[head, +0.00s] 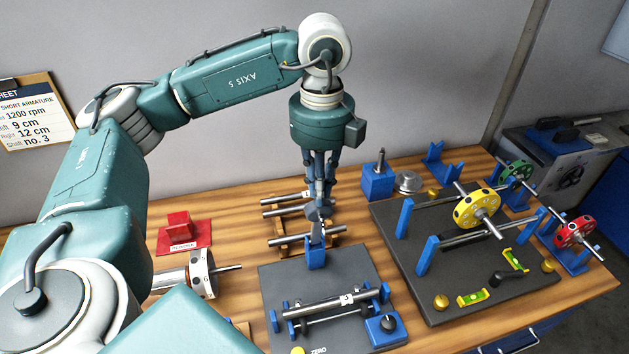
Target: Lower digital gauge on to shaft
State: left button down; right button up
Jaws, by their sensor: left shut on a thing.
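My left gripper (319,198) points straight down over the back of a dark plate (268,285). It is shut on a small grey thing (317,213), likely the digital gauge, mostly hidden by the fingers. Below the fingertips is a blue upright holder (316,254) at the plate's back edge; I cannot tell whether the grey thing touches it. A steel shaft (325,304) with a small white tag lies across supports on the plate, in front of the gripper. My right gripper is not in view.
Spare shafts lie on a wooden rack (282,242) behind the plate. A blue block with a black knob (388,323) stands at its front right. To the right, a dark balancing base (455,285) carries a yellow rotor (476,208). A red stand (180,233) stands left.

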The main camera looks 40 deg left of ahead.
pick_arm(q)
jog(key=s+d+y+b, duration=0.1)
jog(key=s+d+f+t+y+b, duration=0.1)
jog(key=d, duration=0.1)
jog(key=shift+s+d+t+b, duration=0.25)
jog(key=shift+s+t+b, duration=0.05)
jog(key=shift+b, duration=0.05)
jog(key=c, duration=1.9)
grip_release()
jog(key=shift+s+d, duration=0.15)
jog(key=shift+d, duration=0.05)
jog(key=v, duration=1.2)
